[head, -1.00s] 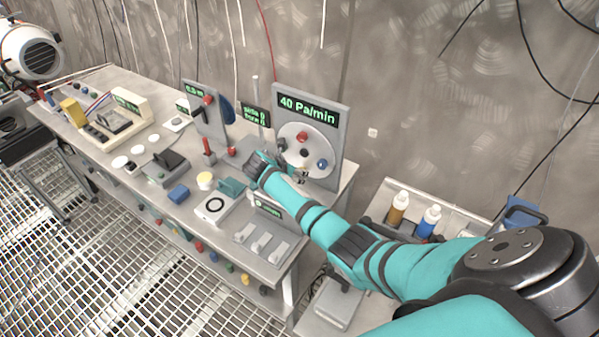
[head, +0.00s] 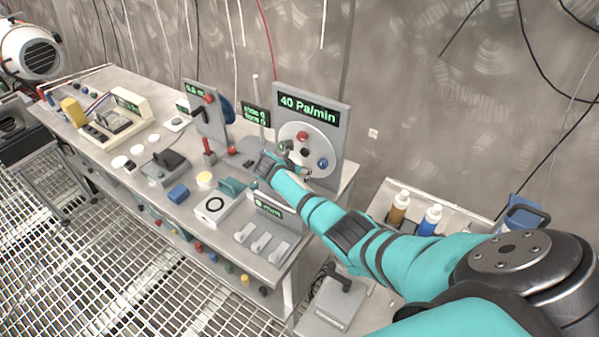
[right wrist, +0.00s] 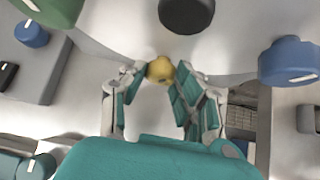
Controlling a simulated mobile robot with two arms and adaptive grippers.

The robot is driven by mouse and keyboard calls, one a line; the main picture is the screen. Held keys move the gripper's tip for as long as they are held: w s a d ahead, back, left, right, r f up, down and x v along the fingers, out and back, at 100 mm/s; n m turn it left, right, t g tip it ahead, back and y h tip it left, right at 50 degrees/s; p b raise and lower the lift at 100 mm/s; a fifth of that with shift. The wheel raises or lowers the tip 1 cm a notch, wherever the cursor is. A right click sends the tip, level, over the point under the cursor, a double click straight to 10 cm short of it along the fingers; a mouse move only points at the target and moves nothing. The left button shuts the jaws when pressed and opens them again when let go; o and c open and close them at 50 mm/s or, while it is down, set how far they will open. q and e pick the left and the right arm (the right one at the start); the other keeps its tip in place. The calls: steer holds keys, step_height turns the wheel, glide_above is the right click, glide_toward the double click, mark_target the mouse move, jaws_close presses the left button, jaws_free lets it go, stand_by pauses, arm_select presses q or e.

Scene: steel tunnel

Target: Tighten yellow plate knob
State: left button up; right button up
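The yellow knob (right wrist: 161,69) sits low on the round pale plate (right wrist: 235,35) in the right wrist view. In the head view the plate (head: 318,136) is on an upright panel reading 40 Pa/min; my gripper largely hides the yellow knob there. My right gripper (right wrist: 164,76) has a fingertip on each side of the yellow knob and appears closed on it. In the head view the right gripper (head: 298,164) is at the plate's lower edge. My left gripper is not in view.
Close by on the plate are a black knob (right wrist: 187,12), a blue knob (right wrist: 290,61) and a green knob (right wrist: 48,9). A red knob (head: 302,137) is higher up. The bench (head: 152,205) is crowded with devices and switches. Two bottles stand right of my arm.

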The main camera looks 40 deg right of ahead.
jaws_close()
steer(key=t+p, duration=0.1)
steer(key=p, duration=0.2)
steer(key=shift+s+r+m, duration=0.25)
steer(key=shift+r+m, duration=0.05)
steer(key=shift+d+f+m+t+y+p, duration=0.1)
steer(key=shift+f+m+t+y+p, duration=0.1)
steer(key=shift+m+t+y+p, duration=0.3)
steer(key=shift+f+m+t+b, duration=0.25)
steer(key=shift+m+t+b, duration=0.1)
steer(key=shift+t, duration=0.55)
steer(key=o, duration=0.7)
jaws_free()
